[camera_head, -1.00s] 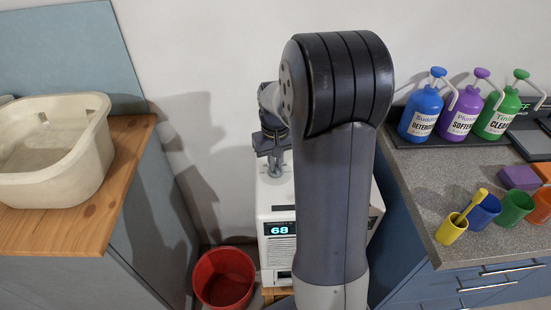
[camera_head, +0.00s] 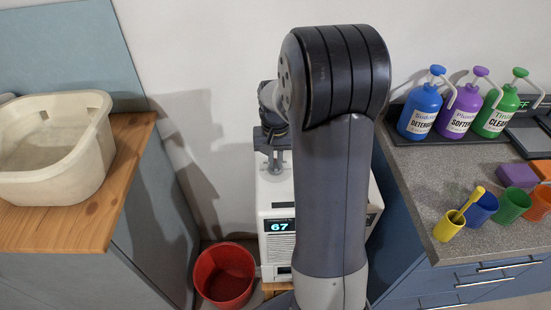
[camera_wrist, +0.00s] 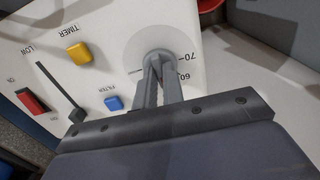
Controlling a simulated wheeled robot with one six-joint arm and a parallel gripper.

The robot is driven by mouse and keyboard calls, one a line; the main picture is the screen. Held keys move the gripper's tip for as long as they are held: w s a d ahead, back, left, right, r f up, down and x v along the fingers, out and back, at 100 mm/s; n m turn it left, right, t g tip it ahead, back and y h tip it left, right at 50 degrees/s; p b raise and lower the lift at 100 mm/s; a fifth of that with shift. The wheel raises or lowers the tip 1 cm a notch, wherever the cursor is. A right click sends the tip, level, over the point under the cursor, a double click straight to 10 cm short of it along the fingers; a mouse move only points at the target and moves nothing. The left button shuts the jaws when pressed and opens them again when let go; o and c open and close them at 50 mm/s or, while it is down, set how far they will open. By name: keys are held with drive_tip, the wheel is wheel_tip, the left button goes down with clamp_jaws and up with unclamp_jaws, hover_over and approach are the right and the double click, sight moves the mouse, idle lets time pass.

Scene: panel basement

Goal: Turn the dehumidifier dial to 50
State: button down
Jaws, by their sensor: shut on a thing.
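My gripper (camera_wrist: 158,62) is shut on the dial's grip, which is mostly hidden between the fingers. In the head view my gripper (camera_head: 275,160) reaches down onto the top of the machine.
The panel also has a yellow timer button (camera_wrist: 79,52), a blue filter button (camera_wrist: 114,103), a red switch (camera_wrist: 32,101) and a black slider (camera_wrist: 60,88). A red bucket (camera_head: 224,275) stands left of the machine. A counter with bottles and cups (camera_head: 405,170) is at right.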

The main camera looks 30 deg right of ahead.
sight(275, 164)
drive_tip(key=c, duration=1.5)
unclamp_jaws()
wheel_tip(275, 164, up, 11)
drive_tip(key=shift+f+p, duration=0.1)
drive_tip(key=shift+p, duration=0.3)
drive_tip(key=shift+f, duration=0.15)
wheel_tip(275, 164, down, 11)
drive_tip(key=shift+r+b, duration=0.15)
drive_tip(key=shift+b, duration=0.3)
drive_tip(key=shift+r, duration=0.1)
